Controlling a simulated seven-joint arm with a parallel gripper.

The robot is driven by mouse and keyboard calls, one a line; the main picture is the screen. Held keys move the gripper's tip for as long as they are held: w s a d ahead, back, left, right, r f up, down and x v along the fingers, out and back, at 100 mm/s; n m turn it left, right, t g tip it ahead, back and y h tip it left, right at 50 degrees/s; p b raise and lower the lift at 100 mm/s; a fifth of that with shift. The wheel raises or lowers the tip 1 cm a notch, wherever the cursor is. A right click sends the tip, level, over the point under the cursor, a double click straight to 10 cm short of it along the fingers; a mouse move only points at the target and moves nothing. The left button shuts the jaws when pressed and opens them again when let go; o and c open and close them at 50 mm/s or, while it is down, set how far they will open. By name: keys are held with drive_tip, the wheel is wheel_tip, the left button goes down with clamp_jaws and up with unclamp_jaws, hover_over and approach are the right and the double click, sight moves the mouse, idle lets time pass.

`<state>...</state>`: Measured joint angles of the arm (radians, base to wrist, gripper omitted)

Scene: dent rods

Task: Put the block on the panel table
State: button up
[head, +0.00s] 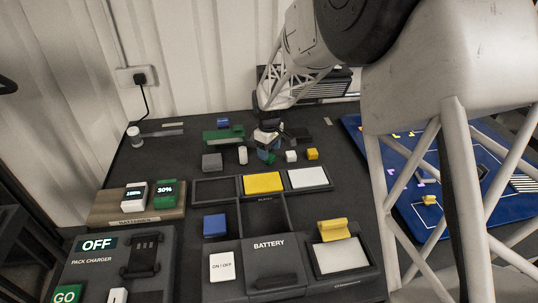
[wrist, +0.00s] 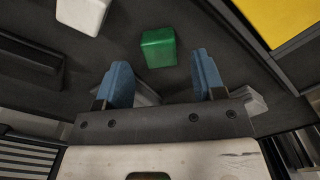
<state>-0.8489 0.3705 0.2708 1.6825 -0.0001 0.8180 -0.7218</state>
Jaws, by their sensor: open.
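A small green block (wrist: 157,47) lies on the dark table in the wrist view, ahead of and between the fingertips. In the head view only a bit of it (head: 271,158) shows below my gripper (head: 266,151). My gripper has blue fingers, is open and points down close over the table; it also shows in the wrist view (wrist: 165,75). The fingers look apart from the block. The panel table (head: 238,202) has framed compartments: one holds a yellow plate (head: 262,183), one a white plate (head: 307,178), and others are dark and bare. Which block is meant cannot be told.
A blue block (head: 215,226) sits left of the panel's middle. A battery stand (head: 108,211) is left; a blue mat (head: 400,222) is right.

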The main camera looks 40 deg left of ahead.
sight(271, 156)
wheel_tip(271, 156, up, 9)
idle(0.4)
drive_tip(key=shift+f, duration=0.1)
idle(0.8)
drive_tip(key=w+d+r+m, duration=0.1)
drive_tip(key=d+r+m, duration=0.1)
drive_tip(key=d+r, duration=0.35)
drive_tip(key=d+r+m, duration=0.1)
drive_tip(key=d+r, duration=0.1)
drive_tip(key=d, duration=0.7)
drive_tip(key=w+d+r+m, duration=0.1)
drive_tip(key=d+r+m, duration=0.15)
drive_tip(key=d, duration=0.55)
drive_tip(key=s+d+r+m+t, duration=0.1)
drive_tip(key=s+d+r+m, duration=0.15)
drive_tip(key=d, duration=0.65)
drive_tip(key=s+d+r+m, duration=0.1)
drive_tip(key=s+d+r, duration=0.2)
drive_tip(key=d, duration=0.5)
drive_tip(key=s+d+f+m+t, duration=0.1)
drive_tip(key=s+d+m, duration=0.8)
drive_tip(key=s+d, duration=1.4)
drive_tip(key=shift+s+d+f+t, duration=0.15)
drive_tip(key=shift+d+f+t, duration=0.15)
drive_tip(key=shift+d, duration=0.65)
